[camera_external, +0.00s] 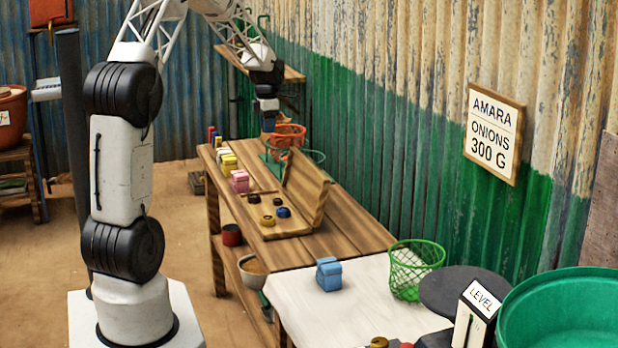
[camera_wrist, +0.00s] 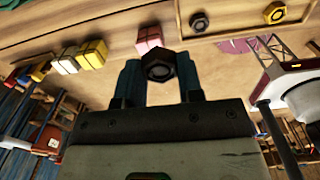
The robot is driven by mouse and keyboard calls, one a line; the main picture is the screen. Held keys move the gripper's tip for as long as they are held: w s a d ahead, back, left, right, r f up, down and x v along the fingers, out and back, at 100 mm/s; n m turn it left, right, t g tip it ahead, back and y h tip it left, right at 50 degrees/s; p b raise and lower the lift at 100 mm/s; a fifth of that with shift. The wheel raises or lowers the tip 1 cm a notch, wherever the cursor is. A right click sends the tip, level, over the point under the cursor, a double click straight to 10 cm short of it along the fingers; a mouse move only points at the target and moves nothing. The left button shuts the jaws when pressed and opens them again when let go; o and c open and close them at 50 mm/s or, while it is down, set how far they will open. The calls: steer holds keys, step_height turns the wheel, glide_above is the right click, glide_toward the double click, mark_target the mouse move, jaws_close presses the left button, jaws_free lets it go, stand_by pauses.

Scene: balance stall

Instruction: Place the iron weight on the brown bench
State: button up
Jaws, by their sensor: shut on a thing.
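My gripper (camera_external: 268,122) hangs above the far end of the brown bench (camera_external: 345,232), beside the orange basket. In the wrist view, my gripper (camera_wrist: 158,78) is shut on a dark hexagonal iron weight (camera_wrist: 158,66) with a round ring on its face, held between the two fingers. The weight is too small to make out in the external view. The brown bench also shows in the wrist view (camera_wrist: 110,20), behind the held weight.
A wooden tray (camera_external: 290,232) on the bench holds several small weights. Pink (camera_external: 239,182) and yellow (camera_external: 229,162) packets line the left edge. An orange basket (camera_external: 290,131) stands at the back. Bare bench lies right of the tray. A blue packet (camera_external: 328,274) stands on the white top.

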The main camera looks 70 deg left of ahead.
mark_target(265, 183)
step_height(265, 183, down, 11)
steer(key=a, duration=0.1)
steer(key=shift+s+a, duration=0.4)
steer(key=shift+s, duration=0.05)
steer(key=shift+f, duration=0.25)
steer(key=shift+f, duration=3)
steer(key=shift+f, duration=1.9)
